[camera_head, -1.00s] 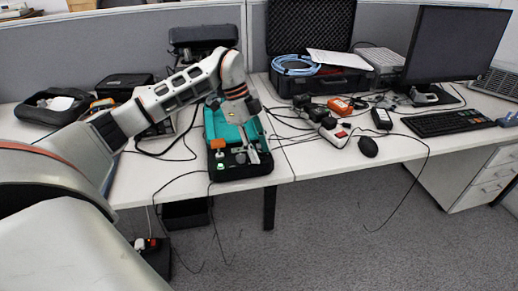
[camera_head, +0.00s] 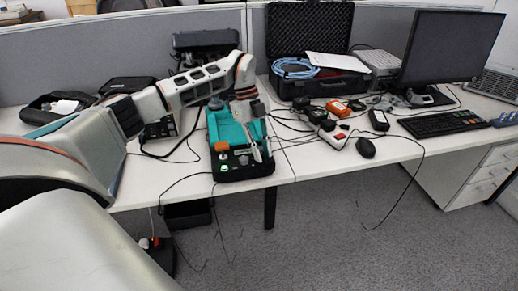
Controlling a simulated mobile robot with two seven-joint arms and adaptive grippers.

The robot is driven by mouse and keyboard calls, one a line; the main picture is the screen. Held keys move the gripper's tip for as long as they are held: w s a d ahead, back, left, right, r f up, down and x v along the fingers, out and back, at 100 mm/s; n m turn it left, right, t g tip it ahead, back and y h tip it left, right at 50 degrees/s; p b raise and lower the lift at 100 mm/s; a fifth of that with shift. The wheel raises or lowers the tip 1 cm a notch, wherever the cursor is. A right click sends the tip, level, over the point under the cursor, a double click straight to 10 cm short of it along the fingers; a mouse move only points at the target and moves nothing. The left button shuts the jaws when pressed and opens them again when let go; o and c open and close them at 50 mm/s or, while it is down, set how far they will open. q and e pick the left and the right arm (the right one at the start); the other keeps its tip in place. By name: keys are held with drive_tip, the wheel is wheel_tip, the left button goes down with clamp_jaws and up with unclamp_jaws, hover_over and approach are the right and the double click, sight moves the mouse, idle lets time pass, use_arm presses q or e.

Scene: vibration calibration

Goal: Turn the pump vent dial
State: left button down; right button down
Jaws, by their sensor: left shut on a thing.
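The pump (camera_head: 228,131) is a teal box with a black front panel, standing near the front edge of the desk at the left of centre. An orange part (camera_head: 221,147) sits at the front left of its top. My left gripper (camera_head: 257,151) reaches down over the right side of the pump, with its fingers at the front panel. It is shut on the small pump vent dial there, which the fingers mostly hide, so its angle cannot be told. My right gripper is out of view.
A black case (camera_head: 312,75) holding blue cable stands behind, to the right. Adapters, a power strip (camera_head: 322,130) and loose cables lie right of the pump. A mouse (camera_head: 365,148), keyboard (camera_head: 440,121) and monitor (camera_head: 450,45) are farther right. Some bare desk lies along the front.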

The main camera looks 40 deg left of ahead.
use_arm(q)
drive_tip(key=m, duration=0.1)
drive_tip(key=m+g+p, duration=0.1)
drive_tip(key=shift+w+r+m, duration=0.2)
drive_tip(key=shift+r+m, duration=0.05)
drive_tip(key=shift+m, duration=0.15)
drive_tip(key=m+y, duration=0.1)
drive_tip(key=m, duration=0.1)
drive_tip(key=shift+d+f+m+g+p, duration=0.1)
drive_tip(key=shift+m+g+p, duration=0.25)
drive_tip(key=shift+m+g, duration=0.05)
drive_tip(key=shift+w+m+g+y, duration=0.1)
drive_tip(key=shift+m+g+y, duration=0.2)
drive_tip(key=shift+m, duration=0.6)
drive_tip(key=m+y, duration=0.1)
drive_tip(key=m, duration=0.2)
drive_tip(key=shift+d+g+p, duration=0.15)
drive_tip(key=shift+g+p, duration=0.15)
drive_tip(key=shift+d+f+m+y, duration=0.15)
drive_tip(key=shift+m+y, duration=0.45)
drive_tip(key=shift+m, duration=1.1)
drive_tip(key=c, duration=1.9)
unclamp_jaws()
